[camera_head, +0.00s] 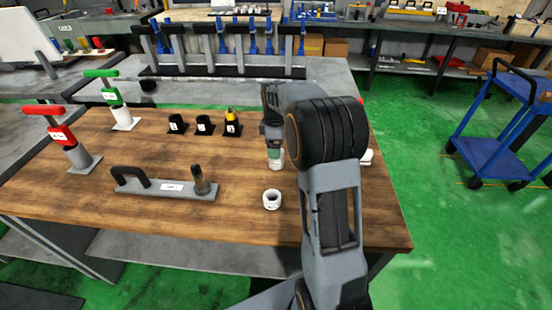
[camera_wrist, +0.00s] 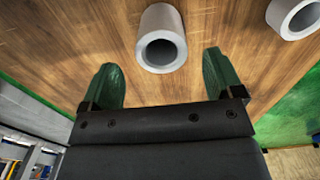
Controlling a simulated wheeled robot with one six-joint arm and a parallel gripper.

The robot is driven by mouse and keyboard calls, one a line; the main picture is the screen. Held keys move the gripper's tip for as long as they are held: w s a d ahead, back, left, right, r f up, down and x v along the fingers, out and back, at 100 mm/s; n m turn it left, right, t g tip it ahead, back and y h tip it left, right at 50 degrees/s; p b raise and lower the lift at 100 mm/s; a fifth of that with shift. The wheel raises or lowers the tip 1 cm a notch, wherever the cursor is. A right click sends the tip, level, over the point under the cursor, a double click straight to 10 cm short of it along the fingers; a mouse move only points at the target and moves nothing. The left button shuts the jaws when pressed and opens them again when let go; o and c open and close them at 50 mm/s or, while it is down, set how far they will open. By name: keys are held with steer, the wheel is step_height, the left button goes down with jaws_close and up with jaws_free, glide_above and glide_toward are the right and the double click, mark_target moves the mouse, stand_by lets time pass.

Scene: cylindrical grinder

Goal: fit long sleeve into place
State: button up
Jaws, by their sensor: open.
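The long sleeve (camera_wrist: 164,18) is a light grey hollow cylinder standing on the wooden table. In the wrist view it is ahead of and between the green fingertips of my gripper (camera_wrist: 160,63), which are apart with nothing held. In the head view the sleeve (camera_head: 276,161) shows just under my gripper (camera_head: 273,141), partly hidden by it; I cannot tell whether they touch. A grey base plate (camera_head: 147,186) with a black handle, a white label and an upright dark post (camera_head: 199,178) lies at the table's front left.
A short white ring (camera_head: 272,199) lies near the front edge. Red (camera_head: 62,136) and green (camera_head: 113,96) clamps stand at left, several black labelled holders (camera_head: 204,125) behind. A white piece (camera_head: 366,157) is partly hidden by my arm. A blue cart (camera_head: 500,130) stands right.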

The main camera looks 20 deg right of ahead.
steer(key=shift+s+d+f, duration=0.1)
steer(key=shift+f, duration=1.3)
steer(key=shift+s+d+f, duration=0.1)
steer(key=shift+f, duration=1.3)
steer(key=shift+c, duration=0.5)
steer(key=c, duration=1.1)
